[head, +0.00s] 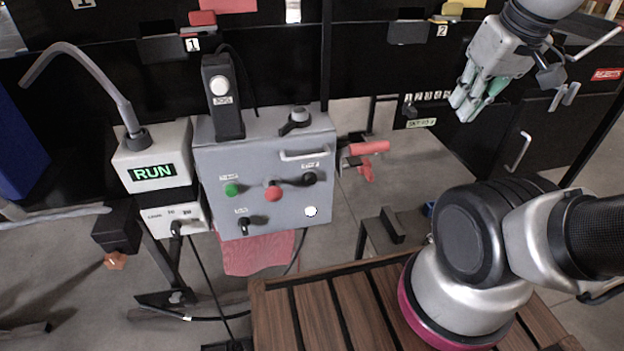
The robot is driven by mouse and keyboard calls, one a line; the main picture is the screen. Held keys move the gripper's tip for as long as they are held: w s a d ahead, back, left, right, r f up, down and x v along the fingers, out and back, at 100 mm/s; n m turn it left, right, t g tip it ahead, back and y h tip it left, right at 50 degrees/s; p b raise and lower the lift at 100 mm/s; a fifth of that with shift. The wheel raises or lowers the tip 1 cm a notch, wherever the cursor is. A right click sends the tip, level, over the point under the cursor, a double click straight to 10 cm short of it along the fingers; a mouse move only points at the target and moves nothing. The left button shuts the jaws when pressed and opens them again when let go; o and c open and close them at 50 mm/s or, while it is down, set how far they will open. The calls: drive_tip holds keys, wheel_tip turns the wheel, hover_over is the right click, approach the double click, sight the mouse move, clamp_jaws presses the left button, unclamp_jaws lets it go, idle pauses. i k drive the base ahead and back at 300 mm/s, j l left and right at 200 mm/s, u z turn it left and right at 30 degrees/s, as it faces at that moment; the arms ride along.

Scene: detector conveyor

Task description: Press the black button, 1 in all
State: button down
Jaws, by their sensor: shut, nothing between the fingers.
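A grey control box (210,165) stands left of centre in the head view. On its front are a green button (232,189), a red button (272,193), a black button (309,179) at the upper right and a white round light or button (311,211) below it. A small black switch (243,227) sits at the lower left of the front. My gripper (465,108) is at the upper right, pointing down and left. Its fingers are shut and empty, well apart from the box, in front of a dark panel.
A display reading RUN (152,173) stands left of the box. A black pendant with a white button (222,87) and a black knob (295,120) are on top of the box. A red-handled clamp (366,149) projects at its right. A slatted wooden surface (312,315) lies below.

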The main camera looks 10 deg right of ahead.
sight(311, 178)
drive_tip(key=k+j+z, duration=0.1)
drive_tip(key=z, duration=0.25)
drive_tip(key=k+z, duration=0.7)
drive_tip(key=i, duration=0.1)
